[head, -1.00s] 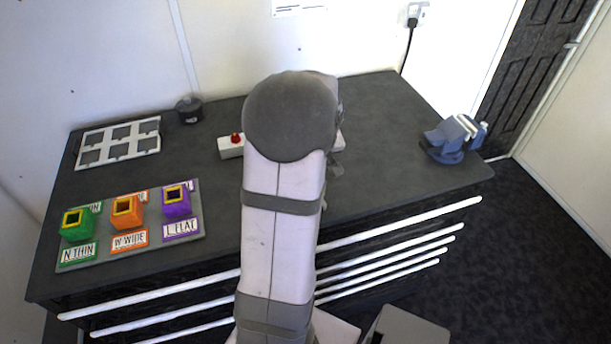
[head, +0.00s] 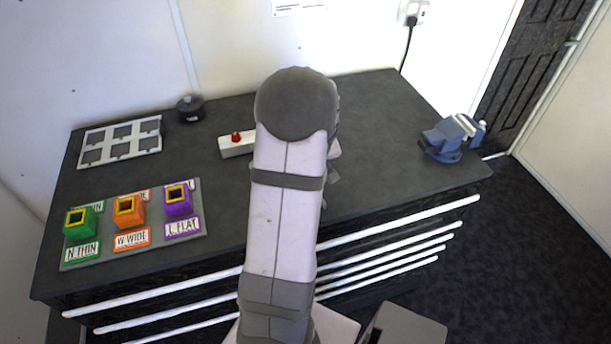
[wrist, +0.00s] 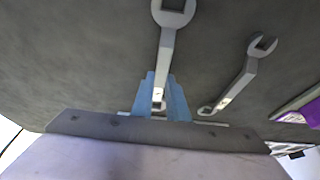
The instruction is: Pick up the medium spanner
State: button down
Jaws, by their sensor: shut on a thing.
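In the wrist view, my gripper (wrist: 164,97) has its blue fingers closed on the handle of a grey spanner (wrist: 166,45). Its open jaw points away from me, cut by the top edge. A second grey spanner (wrist: 240,82) lies to the right on the dark bench top, apart from my gripper, and looks smaller. I cannot tell for sure which is the medium one, or whether the held spanner is clear of the bench. In the head view, my arm hides the gripper and both spanners.
The dark workbench (head: 390,120) has a blue vise (head: 447,140) at its right end. On the left are a board with green (head: 81,224), orange (head: 129,212) and purple (head: 178,200) holders, and a white frame (head: 119,142). A red-button box (head: 233,147) stands behind my arm.

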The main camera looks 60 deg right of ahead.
notch_tip(320, 180, up, 10)
jog(key=b, duration=0.2)
dwell(0.5)
jog(key=c, duration=2.5)
grip_release()
grip_shut()
